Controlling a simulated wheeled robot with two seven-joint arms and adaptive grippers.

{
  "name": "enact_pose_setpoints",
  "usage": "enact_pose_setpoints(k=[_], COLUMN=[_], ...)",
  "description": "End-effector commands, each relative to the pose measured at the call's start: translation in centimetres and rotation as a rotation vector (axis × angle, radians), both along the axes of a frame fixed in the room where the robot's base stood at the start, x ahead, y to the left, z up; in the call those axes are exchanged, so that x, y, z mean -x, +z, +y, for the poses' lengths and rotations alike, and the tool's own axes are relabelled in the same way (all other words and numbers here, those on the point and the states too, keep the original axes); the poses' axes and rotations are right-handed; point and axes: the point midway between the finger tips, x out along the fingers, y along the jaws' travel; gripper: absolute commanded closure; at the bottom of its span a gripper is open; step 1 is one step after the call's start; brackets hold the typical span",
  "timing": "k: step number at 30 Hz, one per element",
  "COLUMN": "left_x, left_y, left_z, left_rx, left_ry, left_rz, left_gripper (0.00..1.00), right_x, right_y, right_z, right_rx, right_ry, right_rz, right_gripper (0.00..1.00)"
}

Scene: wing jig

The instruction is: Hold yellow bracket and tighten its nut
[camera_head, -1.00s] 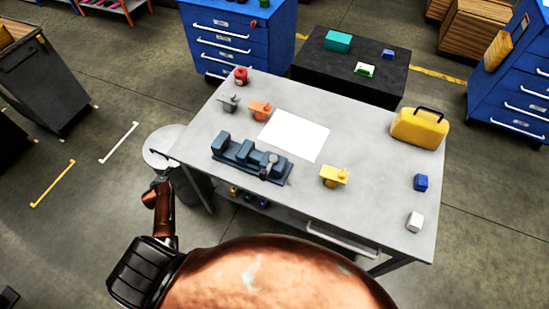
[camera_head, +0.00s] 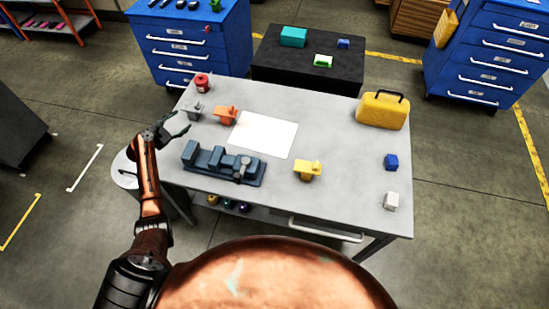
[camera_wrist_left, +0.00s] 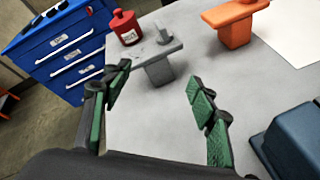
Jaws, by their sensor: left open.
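The yellow bracket (camera_head: 307,170) stands on the grey table, right of the blue-grey jig block (camera_head: 222,163). Its nut is too small to make out. My left gripper (camera_head: 172,128) is open and empty over the table's left edge, far left of the yellow bracket. In the left wrist view the open fingers (camera_wrist_left: 160,100) have green pads, and a grey bracket (camera_wrist_left: 158,62) stands beyond them. An orange bracket (camera_wrist_left: 238,25) is to its right, and the jig block (camera_wrist_left: 292,140) shows at lower right. The yellow bracket is outside the wrist view. My right gripper is not in view.
A red canister (camera_head: 202,81) stands at the table's back left corner. A white sheet (camera_head: 263,135) lies mid-table. A bin (camera_head: 128,172) stands left of the table.

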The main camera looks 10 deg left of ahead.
Motion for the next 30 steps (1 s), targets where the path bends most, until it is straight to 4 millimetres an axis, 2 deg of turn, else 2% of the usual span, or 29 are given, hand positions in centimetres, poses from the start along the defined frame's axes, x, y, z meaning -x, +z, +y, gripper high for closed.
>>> enact_pose_setpoints(k=[1, 7, 14, 18, 21, 24, 27, 30], left_x=[-1.0, -2.9, -2.5, -0.8, 1.2, 3.3, 5.3, 6.9], left_y=[0.1, 0.3, 0.5, 0.6, 0.7, 0.7, 0.7, 0.7], left_z=[-2.9, -14.2, -27.3, -35.1, -40.2, -44.4, -47.5, -49.5], left_rx=[0.018, 0.088, 0.139, 0.151, 0.146, 0.131, 0.113, 0.097], left_ry=[-0.055, -0.268, -0.516, -0.671, -0.776, -0.868, -0.939, -0.987], left_rz=[0.015, 0.101, 0.238, 0.342, 0.426, 0.506, 0.576, 0.629], left_gripper=[0.46, 0.46, 0.46, 0.46, 0.46, 0.46, 0.46, 0.46], right_x=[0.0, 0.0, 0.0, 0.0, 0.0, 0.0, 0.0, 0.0], right_y=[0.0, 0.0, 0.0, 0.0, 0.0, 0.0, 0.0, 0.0], right_z=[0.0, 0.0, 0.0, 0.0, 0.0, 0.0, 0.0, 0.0], right_rx=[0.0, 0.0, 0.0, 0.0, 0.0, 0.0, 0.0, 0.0], right_ry=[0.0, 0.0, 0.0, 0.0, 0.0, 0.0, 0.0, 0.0], right_rz=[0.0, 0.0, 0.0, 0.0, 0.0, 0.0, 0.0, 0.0], right_gripper=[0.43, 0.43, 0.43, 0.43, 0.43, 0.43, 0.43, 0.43])
